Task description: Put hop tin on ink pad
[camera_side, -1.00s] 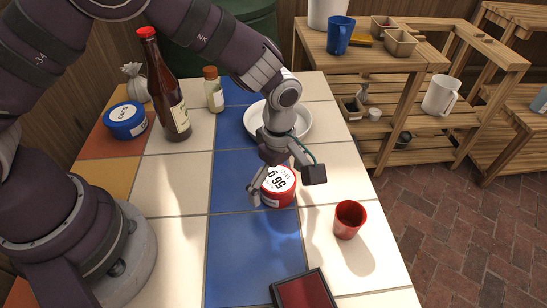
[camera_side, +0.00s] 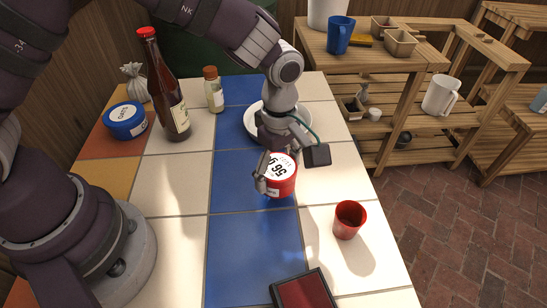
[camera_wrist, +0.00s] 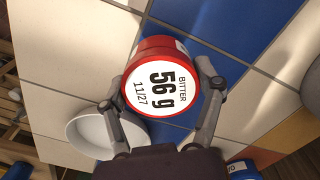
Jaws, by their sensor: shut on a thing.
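The hop tin (camera_side: 280,176) is a red round tin with a white lid label reading "56 g"; in the wrist view the tin (camera_wrist: 160,84) also reads "BITTER". My gripper (camera_side: 284,172) is shut on it, with one finger on each side of the tin. The tin is upright or nearly so; whether its base touches the tiles is hard to tell. The ink pad (camera_side: 304,292) is a dark red pad in a black frame at the table's front edge, partly cut off by the picture. It is apart from the tin.
A red cup (camera_side: 348,220) stands right of the blue tile strip, between the tin and pad in depth. A white plate (camera_side: 304,133) lies behind my gripper. A brown bottle (camera_side: 165,90), small jar (camera_side: 213,92) and blue oats tin (camera_side: 125,121) stand back left.

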